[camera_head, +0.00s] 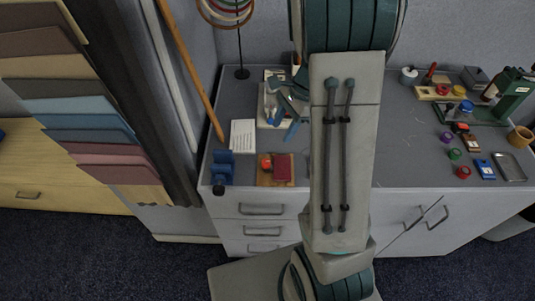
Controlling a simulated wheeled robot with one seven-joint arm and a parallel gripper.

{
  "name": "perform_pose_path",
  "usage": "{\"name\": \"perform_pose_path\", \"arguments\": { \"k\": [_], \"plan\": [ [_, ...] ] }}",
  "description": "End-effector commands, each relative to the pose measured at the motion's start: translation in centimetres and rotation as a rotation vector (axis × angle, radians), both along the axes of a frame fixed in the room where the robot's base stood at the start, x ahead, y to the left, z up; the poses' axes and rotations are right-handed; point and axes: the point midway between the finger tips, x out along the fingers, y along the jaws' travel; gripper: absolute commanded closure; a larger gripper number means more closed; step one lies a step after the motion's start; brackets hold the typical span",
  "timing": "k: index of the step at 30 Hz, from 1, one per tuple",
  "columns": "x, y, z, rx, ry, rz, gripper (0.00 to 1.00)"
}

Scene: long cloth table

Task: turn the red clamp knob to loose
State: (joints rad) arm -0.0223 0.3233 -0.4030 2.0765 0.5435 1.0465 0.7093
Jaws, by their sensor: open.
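A small red knob (441,90) sits on a pale wooden block at the back right of the table; it looks like the clamp knob, but its setting is too small to read. A red upright handle (430,72) stands beside it. Blue-green finger-like parts left of my arm look like my gripper (289,114), open, over a white holder (268,112) with blue pieces. My arm hides part of it. It is well left of the red knob and apart from it.
A wooden board (264,182) with an orange-red round piece and dark red block lies front left. A blue holder (223,168) and white card (242,134) are beside it. A green stand (512,97), several coloured knobs and a metal tray (509,168) stand right. My arm hides the table's middle.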

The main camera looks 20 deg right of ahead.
Motion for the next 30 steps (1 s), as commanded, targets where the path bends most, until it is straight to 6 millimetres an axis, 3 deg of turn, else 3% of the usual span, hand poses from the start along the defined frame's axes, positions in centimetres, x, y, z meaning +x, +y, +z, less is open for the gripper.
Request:
{"name": "perform_pose_path", "arguments": {
  "k": [16,22,30],
  "plan": [
    [-0.8,4.1,-9.9,-0.001,0.002,0.004,0.54],
    [-0.8,4.8,-11.5,0.0,0.0,0.004,0.54],
    [-0.8,4.9,-11.7,-0.001,-0.001,0.004,0.54]
  ]
}}
